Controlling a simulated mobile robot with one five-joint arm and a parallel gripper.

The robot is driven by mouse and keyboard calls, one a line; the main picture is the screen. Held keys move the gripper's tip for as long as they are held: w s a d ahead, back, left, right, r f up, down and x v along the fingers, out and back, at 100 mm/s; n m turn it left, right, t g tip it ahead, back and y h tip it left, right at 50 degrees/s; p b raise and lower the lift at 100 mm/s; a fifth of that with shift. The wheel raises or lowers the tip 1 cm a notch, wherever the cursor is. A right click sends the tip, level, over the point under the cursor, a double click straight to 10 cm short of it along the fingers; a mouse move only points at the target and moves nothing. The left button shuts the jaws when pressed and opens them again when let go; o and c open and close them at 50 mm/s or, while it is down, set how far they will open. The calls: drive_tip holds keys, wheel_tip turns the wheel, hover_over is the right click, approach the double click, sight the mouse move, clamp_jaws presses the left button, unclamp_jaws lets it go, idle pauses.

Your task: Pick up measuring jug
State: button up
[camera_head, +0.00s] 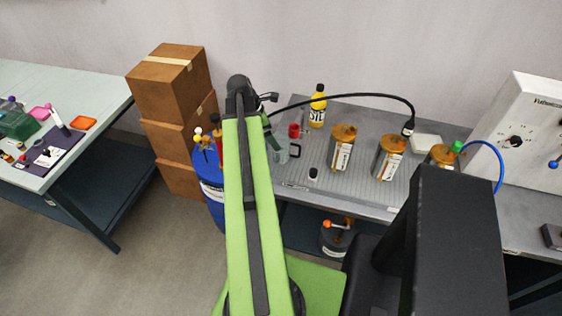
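What looks like the measuring jug, a clear, greenish vessel with a dark handle (281,154), stands on the grey bench at its left end, just right of my green arm. Part of its left side is hidden behind my arm. My arm rises up the middle of the view to a dark joint. My gripper is mostly hidden behind the arm around this joint, and its fingers cannot be made out. I cannot tell whether it touches the jug.
A red-capped item (294,131), a yellow oil bottle (317,110) and amber-topped canisters (342,150) stand near the jug on the grey bench (355,190). A black cable arches above. Cardboard boxes (170,85) and a blue drum (213,192) are left of my arm.

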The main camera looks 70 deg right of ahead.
sight(286, 149)
drive_tip(key=b+x, duration=0.6)
drive_tip(key=x, duration=0.2)
drive_tip(key=shift+s+f, duration=0.15)
drive_tip(key=shift+c, duration=0.3)
